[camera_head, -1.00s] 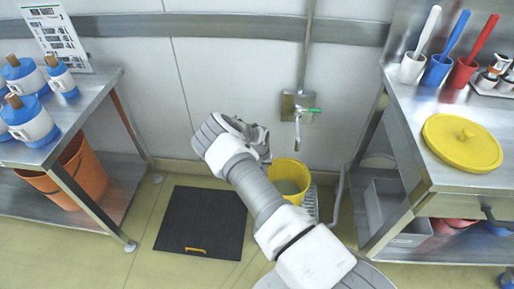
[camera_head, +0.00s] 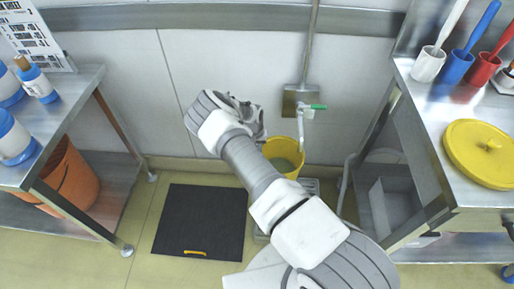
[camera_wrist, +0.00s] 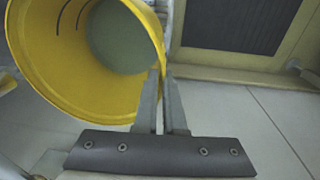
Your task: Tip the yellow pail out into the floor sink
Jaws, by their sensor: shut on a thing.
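The yellow pail (camera_head: 286,152) is below the green-handled tap in the head view, partly hidden by my arm. It looks roughly upright, with grey-green liquid inside. In the wrist view the pail (camera_wrist: 60,88) fills the upper left, with its open mouth and the liquid showing. My gripper (camera_wrist: 163,80) is shut on the pail's rim, one finger on each side of the wall. I cannot tell whether the pail touches anything below.
A black mat (camera_head: 200,222) with a yellow handle lies left on the floor. A steel table (camera_head: 75,95) with blue-white bottles and an orange bucket stands left. A steel counter (camera_head: 430,120) with a yellow lid (camera_head: 482,152) stands right. The wall tap (camera_head: 302,104) is close behind the pail.

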